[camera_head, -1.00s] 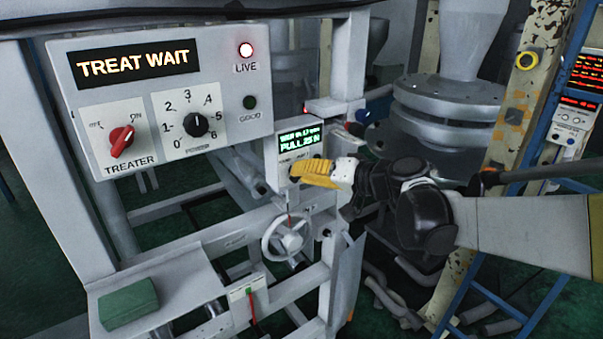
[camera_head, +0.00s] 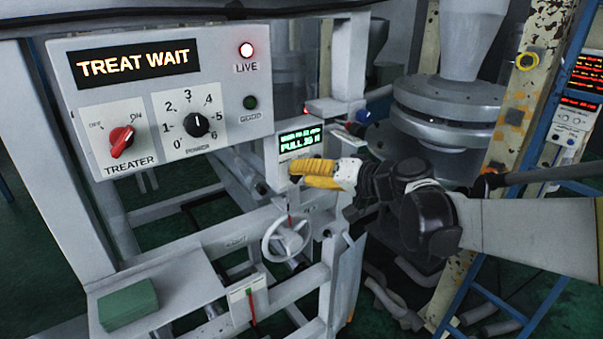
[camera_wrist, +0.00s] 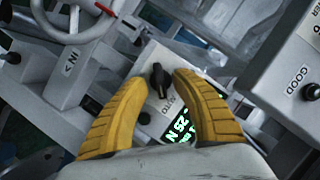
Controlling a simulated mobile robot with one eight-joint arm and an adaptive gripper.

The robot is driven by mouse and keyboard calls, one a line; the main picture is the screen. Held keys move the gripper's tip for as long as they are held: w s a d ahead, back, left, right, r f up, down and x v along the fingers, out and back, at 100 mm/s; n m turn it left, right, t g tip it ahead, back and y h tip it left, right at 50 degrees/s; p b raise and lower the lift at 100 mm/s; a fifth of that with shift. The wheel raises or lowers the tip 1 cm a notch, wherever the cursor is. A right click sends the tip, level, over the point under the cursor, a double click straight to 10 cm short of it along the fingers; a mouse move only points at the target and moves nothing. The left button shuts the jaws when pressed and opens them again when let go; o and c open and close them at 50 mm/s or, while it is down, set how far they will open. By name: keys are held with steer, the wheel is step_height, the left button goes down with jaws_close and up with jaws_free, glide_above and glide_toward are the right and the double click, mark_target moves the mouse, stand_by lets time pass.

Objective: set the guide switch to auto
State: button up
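The small light-grey panel with a green-lit display (camera_head: 300,139) stands on the machine frame right of centre in the head view. In the wrist view a black knob (camera_wrist: 160,79) sits on this panel, with partly readable lettering (camera_wrist: 171,103) beside it. It appears to be the guide switch; I cannot tell which position it points to. My gripper (camera_head: 297,171) has yellow fingers and reaches the panel from the right, covering the knob in the head view. In the wrist view my gripper (camera_wrist: 161,80) is open, its fingertips on either side of the knob, with visible gaps.
A large panel (camera_head: 226,76) with a red treater switch (camera_head: 122,141) and a black power dial (camera_head: 196,124) is at upper left. A handwheel (camera_head: 287,240) is below my gripper. A green block (camera_head: 128,303) lies on a shelf at lower left. Frame rails surround the small panel.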

steer(key=v, duration=1.1)
steer(key=shift+s, duration=0.2)
steer(key=shift+d+r, duration=0.1)
steer(key=s+f+g+h+b, duration=0.1)
steer(key=s+f+h+b, duration=0.3)
steer(key=f, duration=0.5)
steer(key=s+f+g+h+b, duration=0.1)
steer(key=s+f+b, duration=0.45)
steer(key=f, duration=0.25)
steer(key=s+d+f+h+b, duration=0.3)
steer(key=s+d+f, duration=0.1)
steer(key=f, duration=0.3)
steer(key=s+d+f+h+b, duration=0.3)
steer(key=s+d+f+b, duration=0.1)
steer(key=s+f, duration=0.2)
steer(key=shift+s+d+f+h, duration=0.15)
steer(key=shift+d+f+h, duration=0.2)
steer(key=shift+f, duration=0.35)
